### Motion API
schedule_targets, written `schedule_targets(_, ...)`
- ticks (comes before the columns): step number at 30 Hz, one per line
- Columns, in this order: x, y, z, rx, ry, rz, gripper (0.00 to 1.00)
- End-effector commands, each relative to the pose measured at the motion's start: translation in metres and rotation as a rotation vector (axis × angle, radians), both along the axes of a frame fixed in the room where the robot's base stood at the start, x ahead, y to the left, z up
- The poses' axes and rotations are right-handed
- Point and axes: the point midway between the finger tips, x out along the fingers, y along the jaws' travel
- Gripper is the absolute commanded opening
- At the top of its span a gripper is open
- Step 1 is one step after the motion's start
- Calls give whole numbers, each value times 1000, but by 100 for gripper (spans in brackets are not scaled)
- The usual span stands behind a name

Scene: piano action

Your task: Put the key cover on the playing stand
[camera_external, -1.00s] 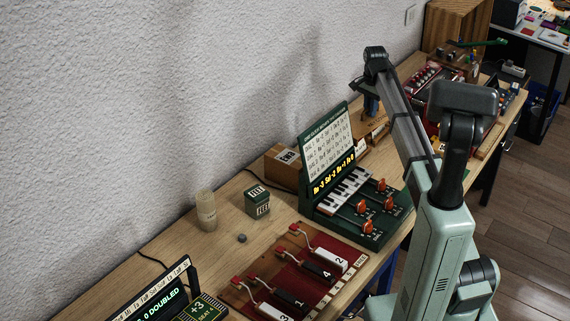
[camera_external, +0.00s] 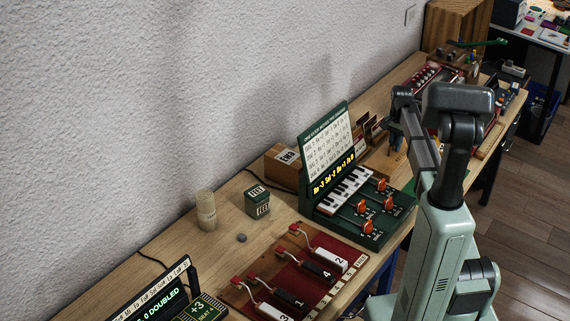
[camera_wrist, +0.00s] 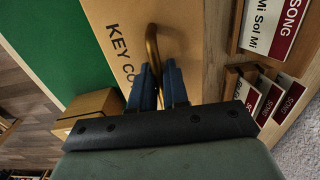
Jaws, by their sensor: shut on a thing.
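The key cover (camera_wrist: 195,40) is a tan board with dark "KEY CO…" lettering, cut off by the wrist view's top edge. A curved brass handle (camera_wrist: 152,42) rises from it. My gripper (camera_wrist: 158,82) is shut on this handle, its blue fingers on either side. In the outside view my gripper (camera_external: 396,138) is beyond the green keyboard unit, partly hidden by my arm. A tan surface (camera_external: 398,166) shows below it, probably the cover. I cannot tell whether the cover touches the table. No label marks the playing stand; I cannot tell which thing it is.
The green keyboard unit (camera_external: 345,190) with a tall score panel stands mid-table. Song cards in wooden holders (camera_wrist: 268,100) are close to the cover's right side. A small wooden box (camera_wrist: 88,108) and a green surface (camera_wrist: 40,50) lie left. A red keyed board (camera_external: 305,265) is nearer.

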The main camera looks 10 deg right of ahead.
Motion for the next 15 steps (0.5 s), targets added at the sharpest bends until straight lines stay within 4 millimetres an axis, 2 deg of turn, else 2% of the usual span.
schedule_targets(5, 0, 0, -12, 0, 0, 0, 0)
schedule_targets(12, 0, 0, -39, 0, 0, -1, 0)
schedule_targets(15, 0, 0, -43, 0, 0, -1, 0)
